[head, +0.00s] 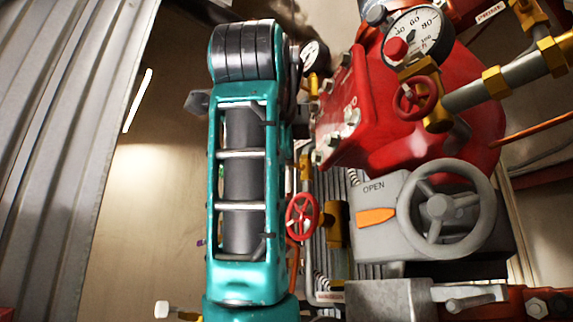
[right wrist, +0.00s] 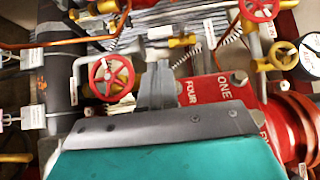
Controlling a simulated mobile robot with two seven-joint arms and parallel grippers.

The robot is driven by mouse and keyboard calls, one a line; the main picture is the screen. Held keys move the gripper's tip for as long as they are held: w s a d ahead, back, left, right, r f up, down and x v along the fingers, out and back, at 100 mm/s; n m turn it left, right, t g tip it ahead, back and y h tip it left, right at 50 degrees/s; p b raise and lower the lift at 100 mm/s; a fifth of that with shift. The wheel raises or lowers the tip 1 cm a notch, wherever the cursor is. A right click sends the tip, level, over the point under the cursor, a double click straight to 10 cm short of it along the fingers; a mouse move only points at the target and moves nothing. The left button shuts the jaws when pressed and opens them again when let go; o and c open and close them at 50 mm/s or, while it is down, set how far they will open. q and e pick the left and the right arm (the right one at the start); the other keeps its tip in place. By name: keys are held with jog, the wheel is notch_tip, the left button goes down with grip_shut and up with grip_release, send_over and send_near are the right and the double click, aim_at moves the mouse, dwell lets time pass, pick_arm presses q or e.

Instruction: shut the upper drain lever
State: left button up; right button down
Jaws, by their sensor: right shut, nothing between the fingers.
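I cannot tell for sure which part is the upper drain lever. A grey metal lever (head: 470,301) shows at the lower right of the head view, beside a silver block (head: 385,300). A teal arm of mine fills the middle of the head view, and its gripper cannot be made out there. In the right wrist view my right gripper (right wrist: 156,75) is shut and empty, its grey fingers pointing up the picture. The fingers are just right of a red handwheel (right wrist: 110,77) on a brass valve; I cannot tell if they touch anything. My left gripper is not in view.
A red valve body (head: 390,110), a pressure gauge (head: 418,35) and a large grey handwheel box marked OPEN (head: 378,187) crowd the right. Red handwheels (head: 302,215) stick out. Corrugated metal (head: 60,130) stands left. Tagged pipes (right wrist: 52,70) run left in the wrist view.

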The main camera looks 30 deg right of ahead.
aim_at(290, 175)
jog(key=p+x, duration=0.1)
jog(key=x, duration=0.8)
jog(key=shift+w+d+p, duration=0.15)
jog(key=shift+d+p, duration=0.05)
jog(key=shift+p, duration=0.2)
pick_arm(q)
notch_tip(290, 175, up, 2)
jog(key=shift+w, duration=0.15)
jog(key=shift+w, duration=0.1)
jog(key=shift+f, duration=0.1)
pick_arm(e)
jog(key=shift+f, duration=0.2)
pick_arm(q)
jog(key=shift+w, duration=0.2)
pick_arm(e)
jog(key=shift+w, duration=0.2)
